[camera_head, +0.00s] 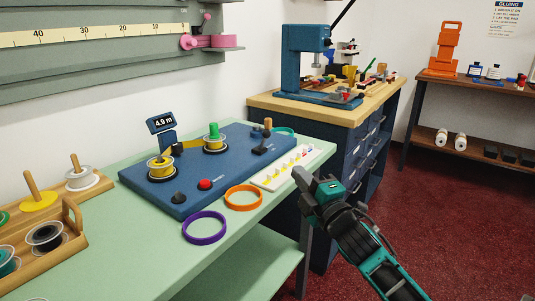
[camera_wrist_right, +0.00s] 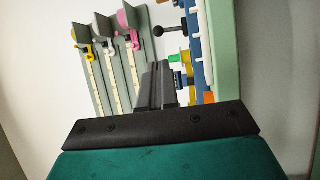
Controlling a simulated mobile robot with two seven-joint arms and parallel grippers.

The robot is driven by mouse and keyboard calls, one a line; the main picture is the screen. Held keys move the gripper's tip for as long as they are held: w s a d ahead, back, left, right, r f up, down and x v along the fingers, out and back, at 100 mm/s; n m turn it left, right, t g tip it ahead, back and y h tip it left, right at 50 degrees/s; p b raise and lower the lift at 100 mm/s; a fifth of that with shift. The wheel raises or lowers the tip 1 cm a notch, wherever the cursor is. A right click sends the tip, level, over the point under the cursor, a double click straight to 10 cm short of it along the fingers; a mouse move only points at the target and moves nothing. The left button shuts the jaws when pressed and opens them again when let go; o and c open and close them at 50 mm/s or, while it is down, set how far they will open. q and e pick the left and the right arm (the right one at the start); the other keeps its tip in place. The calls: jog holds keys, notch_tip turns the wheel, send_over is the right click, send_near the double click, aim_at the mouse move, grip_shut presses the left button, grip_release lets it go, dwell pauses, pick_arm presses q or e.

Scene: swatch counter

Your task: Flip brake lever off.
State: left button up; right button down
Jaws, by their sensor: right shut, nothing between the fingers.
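The blue winding machine (camera_head: 225,172) lies on the green counter. At its back right, a small lever-like part (camera_head: 267,128) with a brown upright grip and a dark base looks like the brake lever; its label is too small to read. My right gripper (camera_head: 302,180) is shut and empty, off the counter's right edge, in front and to the right of the lever and apart from it. In the right wrist view, the shut fingers (camera_wrist_right: 154,85) point toward the machine, and a black ball-ended stick (camera_wrist_right: 160,31) shows beyond them. My left gripper is not in view.
The machine also carries a red button (camera_head: 205,184), a black knob (camera_head: 180,198) and a display (camera_head: 162,122). A white strip card (camera_head: 293,166), an orange ring (camera_head: 243,198) and a purple ring (camera_head: 205,228) lie nearby. A wooden spool tray (camera_head: 72,243) stands left.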

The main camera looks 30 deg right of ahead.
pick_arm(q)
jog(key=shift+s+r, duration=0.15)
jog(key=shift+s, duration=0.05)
pick_arm(e)
jog(key=shift+s+r, duration=0.1)
jog(key=shift+r, duration=0.05)
jog(key=b, duration=0.2)
send_near(268, 136)
jog(key=w, duration=0.5)
jog(key=shift+d+r, duration=0.35)
jog(key=shift+w+d+r, duration=0.1)
jog(key=shift+w, duration=0.5)
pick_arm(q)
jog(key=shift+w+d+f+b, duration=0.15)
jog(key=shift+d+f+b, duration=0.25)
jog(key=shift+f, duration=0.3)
pick_arm(e)
jog(key=shift+w, duration=0.25)
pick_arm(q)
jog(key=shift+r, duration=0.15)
pick_arm(e)
jog(key=shift+r, duration=0.15)
